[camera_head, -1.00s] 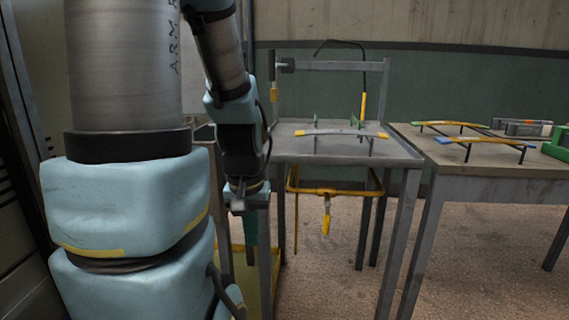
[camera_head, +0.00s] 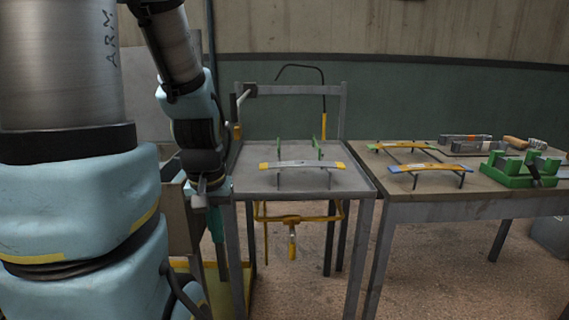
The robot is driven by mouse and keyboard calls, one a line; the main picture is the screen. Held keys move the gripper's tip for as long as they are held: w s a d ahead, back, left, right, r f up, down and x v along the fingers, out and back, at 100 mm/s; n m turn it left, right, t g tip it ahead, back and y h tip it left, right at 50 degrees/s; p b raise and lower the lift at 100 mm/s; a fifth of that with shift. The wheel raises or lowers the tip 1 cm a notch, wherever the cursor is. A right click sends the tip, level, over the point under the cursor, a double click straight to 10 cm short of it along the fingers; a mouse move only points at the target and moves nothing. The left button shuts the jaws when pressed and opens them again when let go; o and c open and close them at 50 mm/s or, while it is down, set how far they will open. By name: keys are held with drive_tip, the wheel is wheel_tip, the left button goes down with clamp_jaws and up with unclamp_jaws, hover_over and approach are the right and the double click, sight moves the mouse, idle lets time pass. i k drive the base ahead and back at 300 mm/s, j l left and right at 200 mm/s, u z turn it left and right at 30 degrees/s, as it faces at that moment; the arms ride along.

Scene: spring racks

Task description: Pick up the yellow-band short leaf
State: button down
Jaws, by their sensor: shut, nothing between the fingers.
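The yellow-band leaf (camera_head: 302,164) is a grey, slightly curved strip with yellow ends. It rests raised on thin uprights above the grey metal table (camera_head: 262,184) in the middle. My gripper (camera_head: 215,224) hangs low, pointing down, left of this table and well apart from the leaf. It is shut and empty; its fingertips are small and hard to make out.
A wooden-topped table (camera_head: 380,178) at right carries a blue-ended leaf (camera_head: 432,167), a green-ended leaf (camera_head: 413,147) and a green vise (camera_head: 520,170). A grey frame (camera_head: 300,89) rises behind the middle table.

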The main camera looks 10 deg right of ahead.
sight(262, 166)
drive_tip(key=i+l+u, duration=0.6)
drive_tip(key=l, duration=0.3)
drive_tip(key=i+j, duration=0.05)
